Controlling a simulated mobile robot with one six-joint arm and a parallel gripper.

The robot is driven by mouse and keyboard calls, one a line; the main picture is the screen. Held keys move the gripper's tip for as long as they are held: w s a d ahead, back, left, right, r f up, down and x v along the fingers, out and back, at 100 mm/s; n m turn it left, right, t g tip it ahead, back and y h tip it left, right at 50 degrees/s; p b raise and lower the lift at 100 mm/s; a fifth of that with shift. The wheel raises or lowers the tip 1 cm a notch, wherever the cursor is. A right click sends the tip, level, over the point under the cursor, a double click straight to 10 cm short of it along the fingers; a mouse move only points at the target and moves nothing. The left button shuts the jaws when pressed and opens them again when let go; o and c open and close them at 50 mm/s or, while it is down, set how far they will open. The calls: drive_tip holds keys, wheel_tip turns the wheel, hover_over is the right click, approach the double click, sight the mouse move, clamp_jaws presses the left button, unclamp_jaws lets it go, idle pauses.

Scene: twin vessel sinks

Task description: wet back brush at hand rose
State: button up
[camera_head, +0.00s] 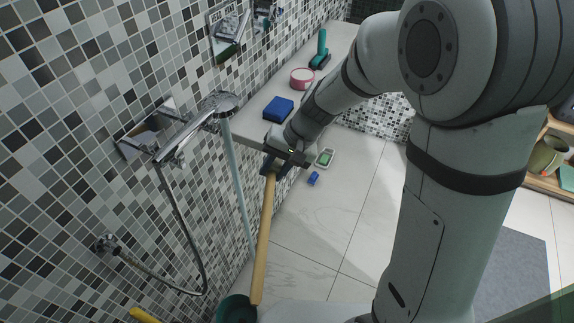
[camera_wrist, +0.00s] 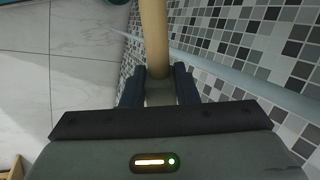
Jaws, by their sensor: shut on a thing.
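My gripper (camera_head: 271,167) is shut on the pale wooden handle of the back brush (camera_head: 264,235). The handle hangs down and slightly left in the head view. The wrist view shows the handle (camera_wrist: 155,35) between my two fingers (camera_wrist: 159,85). The brush's head is not clearly visible. The chrome hand rose (camera_head: 222,103) sits in its wall holder, left of and above my gripper. A pale blue stream (camera_head: 238,180) runs down from it, left of the handle. In the wrist view, the handle crosses in front of a pale band (camera_wrist: 230,75); I cannot tell whether they touch.
A wall ledge holds a blue block (camera_head: 278,109), a pink tub (camera_head: 302,78) and a teal tool (camera_head: 321,50). A hose (camera_head: 180,225) hangs along the tiled wall. A dark green object (camera_head: 236,308) lies at the bottom edge. Small items lie on the otherwise clear floor (camera_head: 340,220).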

drive_tip(key=s+a+f, duration=0.1)
drive_tip(key=a, duration=0.8)
drive_tip(key=shift+s+f+b, duration=0.35)
drive_tip(key=shift+s+f, duration=0.05)
drive_tip(key=shift+d, duration=0.15)
drive_tip(key=shift+w+d+b, duration=0.25)
drive_tip(key=shift+d+b, duration=0.05)
drive_tip(key=shift+d, duration=1)
drive_tip(key=shift+w+d+b, duration=0.25)
drive_tip(key=shift+w+d, duration=0.05)
drive_tip(key=shift+d, duration=0.95)
drive_tip(key=shift+w+d+b, duration=0.25)
drive_tip(key=shift+d+b, duration=0.05)
drive_tip(key=shift+d, duration=1)
drive_tip(key=shift+w+d+r+p, duration=0.25)
drive_tip(key=shift+d+r+p, duration=0.4)
drive_tip(key=shift+d+r, duration=0.5)
drive_tip(key=d+r, duration=0.1)
drive_tip(key=d+p, duration=0.1)
drive_tip(key=shift+w+d+r, duration=0.2)
drive_tip(key=shift+d+r, duration=0.1)
drive_tip(key=shift+r, duration=0.05)
